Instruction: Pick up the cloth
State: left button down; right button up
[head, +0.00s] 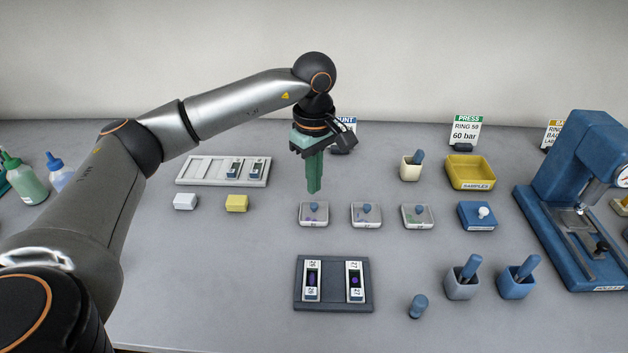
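I cannot single out a cloth for certain. Two small block-like pieces lie on the table left of centre, a white one (185,202) and a yellow one (236,203); either might be a folded cloth. My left gripper (314,190) points down with green fingers, above the table and behind the small clear boxes, to the right of the yellow piece. Its fingers overlap in this view, so the gap between them is hidden. Nothing shows hanging from it. My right gripper is out of view.
A white slide tray (205,170) lies behind the small pieces. Clear lidded boxes (313,214) stand in a row at centre. A dark slide holder (333,305) is in front. Mortars (461,285), a yellow bin (470,172) and a blue press (575,190) stand right; bottles (27,182) left.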

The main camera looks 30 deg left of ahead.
aim_at(234, 203)
jog(key=k, duration=1)
